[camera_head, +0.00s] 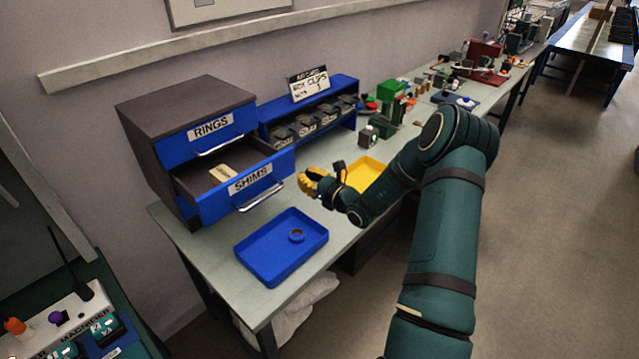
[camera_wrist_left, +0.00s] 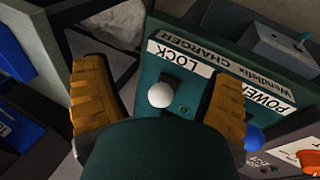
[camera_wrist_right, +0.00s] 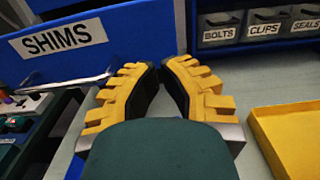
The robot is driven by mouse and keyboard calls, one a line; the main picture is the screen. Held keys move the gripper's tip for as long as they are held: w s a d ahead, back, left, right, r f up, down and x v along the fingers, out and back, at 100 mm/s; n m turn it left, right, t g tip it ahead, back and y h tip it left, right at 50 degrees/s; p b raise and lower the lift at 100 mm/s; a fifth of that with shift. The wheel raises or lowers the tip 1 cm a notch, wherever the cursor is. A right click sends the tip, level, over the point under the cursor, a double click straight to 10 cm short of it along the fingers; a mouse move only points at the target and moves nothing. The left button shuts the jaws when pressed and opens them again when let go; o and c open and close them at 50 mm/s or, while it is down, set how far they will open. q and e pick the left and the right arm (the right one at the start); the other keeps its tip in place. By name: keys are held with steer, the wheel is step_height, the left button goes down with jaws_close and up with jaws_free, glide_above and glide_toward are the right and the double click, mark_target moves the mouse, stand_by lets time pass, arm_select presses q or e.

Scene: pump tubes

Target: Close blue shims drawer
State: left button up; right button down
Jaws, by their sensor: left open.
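The blue-fronted SHIMS drawer (camera_head: 262,178) is pulled out of the dark cabinet, with a metal handle on its front and a tan block inside. Its front also shows in the right wrist view (camera_wrist_right: 95,45). My right gripper (camera_head: 308,182) is just right of the drawer front and handle. In the right wrist view its yellow fingers (camera_wrist_right: 163,66) are brought together with nothing seen between them. My left gripper (camera_wrist_left: 152,85) is open, with a white knob on the green charger panel showing between its fingers. It is out of the head view.
The RINGS drawer (camera_head: 208,138) above is shut. A blue tray (camera_head: 268,262) with a ring lies in front of the cabinet. A yellow tray (camera_head: 366,172) lies behind my right wrist. A blue bin rack (camera_head: 345,88) stands right of the cabinet.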

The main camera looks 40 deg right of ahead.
mark_target(290, 167)
arm_select(q)
steer(key=shift+r, duration=0.3)
arm_select(e)
steer(key=shift+w+a, duration=0.15)
steer(key=shift+w, duration=1.25)
steer(key=shift+w+a, duration=0.1)
steer(key=shift+w, duration=1.25)
arm_select(q)
steer(key=shift+f, duration=0.1)
arm_select(e)
steer(key=shift+w, duration=0.15)
